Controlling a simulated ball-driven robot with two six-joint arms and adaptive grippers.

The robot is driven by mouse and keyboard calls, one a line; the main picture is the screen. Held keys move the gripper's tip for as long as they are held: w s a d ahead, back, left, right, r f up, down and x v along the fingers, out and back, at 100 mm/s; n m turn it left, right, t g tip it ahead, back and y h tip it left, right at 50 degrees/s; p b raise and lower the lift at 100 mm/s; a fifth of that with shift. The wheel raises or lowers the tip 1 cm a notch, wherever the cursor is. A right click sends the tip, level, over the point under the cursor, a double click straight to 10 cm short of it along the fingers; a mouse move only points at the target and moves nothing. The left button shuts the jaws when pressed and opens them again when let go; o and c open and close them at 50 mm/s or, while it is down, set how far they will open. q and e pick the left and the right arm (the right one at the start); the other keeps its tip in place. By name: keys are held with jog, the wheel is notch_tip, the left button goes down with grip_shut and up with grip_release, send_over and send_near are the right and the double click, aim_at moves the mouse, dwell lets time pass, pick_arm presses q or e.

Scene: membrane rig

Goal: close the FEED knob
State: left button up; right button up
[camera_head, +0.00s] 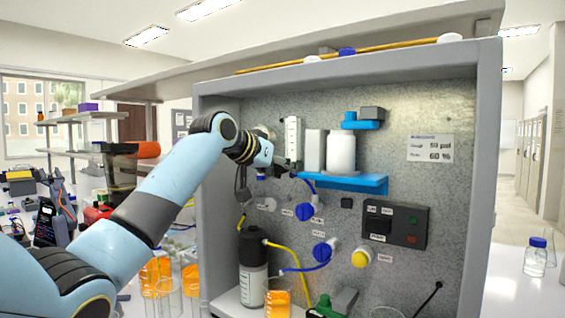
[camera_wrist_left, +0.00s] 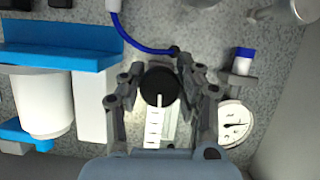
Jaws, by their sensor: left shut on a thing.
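A round black knob (camera_wrist_left: 158,82) sits at the end of a clear white-marked flow meter (camera_wrist_left: 153,128) in the left wrist view. It appears to be the FEED knob, but I see no readable label on it. A white pointer line on it points straight down in that view. My left gripper (camera_wrist_left: 160,88) has a finger on each side of the knob and is shut on it. In the head view my left gripper (camera_head: 288,165) is at the foot of the upright flow meter (camera_head: 293,138) and hides the knob. My right gripper is not in view.
A blue shelf (camera_head: 355,184) with a white vessel (camera_head: 341,154) stands just right of the gripper. Blue-handled valves (camera_head: 322,252), a yellow knob (camera_head: 360,259) and a black switch box (camera_head: 396,226) are lower. A blue hose (camera_wrist_left: 140,42) and a dial gauge (camera_wrist_left: 235,125) are near my fingers.

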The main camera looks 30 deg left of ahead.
pick_arm(q)
jog(key=shift+f+m+y, duration=0.25)
jog(key=shift+m+y, duration=0.05)
jog(key=shift+m, duration=0.1)
dwell(0.3)
jog(key=o, duration=1.2)
jog(key=shift+c, duration=0.2)
jog(key=shift+r, duration=0.15)
jog(key=shift+s, duration=0.1)
jog(key=v, duration=1.1)
jog(key=shift+s+r, duration=0.15)
jog(key=shift+s, duration=0.2)
jog(key=shift+s, duration=0.1)
